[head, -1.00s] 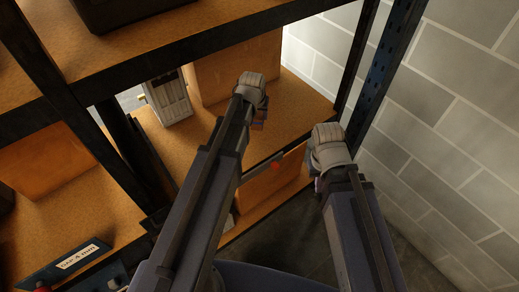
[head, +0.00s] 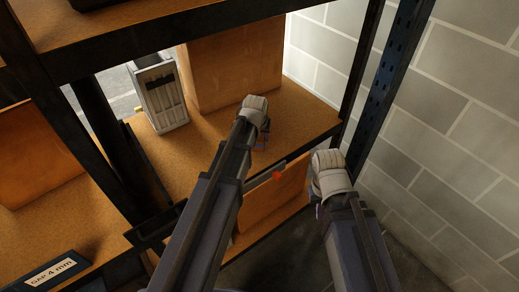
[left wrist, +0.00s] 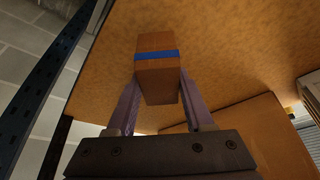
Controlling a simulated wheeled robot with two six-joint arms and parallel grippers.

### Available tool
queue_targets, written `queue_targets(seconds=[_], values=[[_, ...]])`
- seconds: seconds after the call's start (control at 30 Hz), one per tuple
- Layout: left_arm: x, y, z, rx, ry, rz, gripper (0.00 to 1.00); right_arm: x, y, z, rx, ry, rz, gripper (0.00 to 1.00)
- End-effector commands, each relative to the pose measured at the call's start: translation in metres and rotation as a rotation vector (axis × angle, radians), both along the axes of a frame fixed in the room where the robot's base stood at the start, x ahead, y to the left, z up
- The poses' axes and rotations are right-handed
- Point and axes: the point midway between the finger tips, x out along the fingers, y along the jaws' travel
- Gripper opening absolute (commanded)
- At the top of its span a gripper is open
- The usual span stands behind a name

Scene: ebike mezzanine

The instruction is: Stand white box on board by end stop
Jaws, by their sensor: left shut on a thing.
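My left gripper (left wrist: 160,100) is shut on a brown block with a blue band (left wrist: 157,72), held between its purple fingers. In the head view this gripper (head: 260,140) is over the shelf board (head: 215,145), its fingers mostly hidden by the wrist. I cannot tell whether the block touches the board. A pale, ribbed, box-like holder (head: 160,95) with a dark slot stands on the board to the left. I cannot tell which part is the end stop. My right gripper (head: 320,205) is in front of the shelf at the right, its jaws hidden.
A large brown box (head: 235,70) stands at the back of the board. A dark blue post (head: 385,85) and block wall (head: 450,120) bound the right. A grey bar with a red spot (head: 277,175) lies along the front edge. A labelled bin (head: 50,275) is lower left.

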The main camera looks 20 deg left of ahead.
Motion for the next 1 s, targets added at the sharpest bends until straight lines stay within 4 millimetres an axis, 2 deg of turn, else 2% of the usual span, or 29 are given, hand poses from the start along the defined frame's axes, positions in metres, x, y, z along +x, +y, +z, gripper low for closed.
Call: queue_targets(seconds=[0.17,0.5,0.77,0.93,0.97,1.0], values=[[0.000,0.000,-0.003,0.000,0.000,0.000,0.00,0.000,0.000,-0.003,0.000,0.000,0.000,0.00],[0.000,0.000,-0.039,0.000,0.000,0.000,0.00,0.000,0.000,-0.039,0.000,0.000,0.000,0.00],[0.000,0.000,-0.036,0.000,0.000,0.000,0.00,0.000,0.000,-0.036,0.000,0.000,0.000,0.00],[0.000,0.000,-0.042,0.000,0.000,0.000,0.00,0.000,0.000,-0.042,0.000,0.000,0.000,0.00],[0.000,0.000,-0.040,0.000,0.000,0.000,0.55,0.000,0.000,-0.040,0.000,0.000,0.000,0.00],[0.000,0.000,-0.039,0.000,0.000,0.000,0.60,0.000,0.000,-0.039,0.000,0.000,0.000,0.00]])
